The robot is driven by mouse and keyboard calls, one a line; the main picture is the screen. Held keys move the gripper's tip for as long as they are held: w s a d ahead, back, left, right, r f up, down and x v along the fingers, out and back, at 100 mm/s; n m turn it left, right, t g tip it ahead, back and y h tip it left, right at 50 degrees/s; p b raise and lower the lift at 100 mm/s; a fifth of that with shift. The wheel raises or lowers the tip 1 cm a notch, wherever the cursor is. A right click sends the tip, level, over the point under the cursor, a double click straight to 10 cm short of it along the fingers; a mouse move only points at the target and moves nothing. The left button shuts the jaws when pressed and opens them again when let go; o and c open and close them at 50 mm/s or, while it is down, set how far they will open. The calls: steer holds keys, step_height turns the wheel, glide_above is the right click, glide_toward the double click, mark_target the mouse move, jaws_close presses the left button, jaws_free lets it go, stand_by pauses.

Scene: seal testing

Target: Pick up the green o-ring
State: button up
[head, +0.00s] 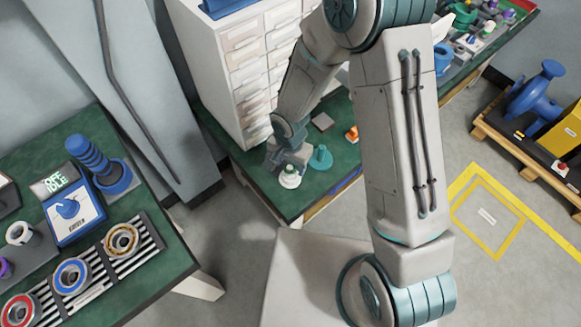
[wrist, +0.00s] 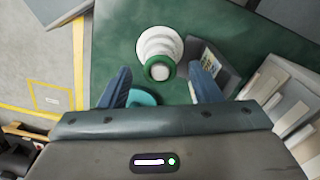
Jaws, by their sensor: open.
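The green o-ring (wrist: 147,69) sits around the narrow top of a white stepped cone (wrist: 159,42) on the green table. In the head view the white cone (head: 290,181) stands near the table's corner with the green ring (head: 290,170) at its top. My gripper (wrist: 159,70) is open and empty, its blue fingers on either side of the cone's top in the wrist picture. In the head view my gripper (head: 288,156) is just above and behind the cone. The exact height gap is unclear.
A teal stepped piece (head: 321,158) stands close to the right of the cone, partly hidden behind my gripper in the wrist view (wrist: 143,98). A grey bracket-like piece (wrist: 213,65) is on the cone's other side. A white drawer cabinet (head: 235,75) rises behind.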

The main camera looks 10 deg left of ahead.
steer(key=shift+f+b, duration=0.25)
steer(key=shift+b, duration=0.25)
stand_by(0.4)
steer(key=c, duration=1.1)
steer(key=shift+r, duration=0.1)
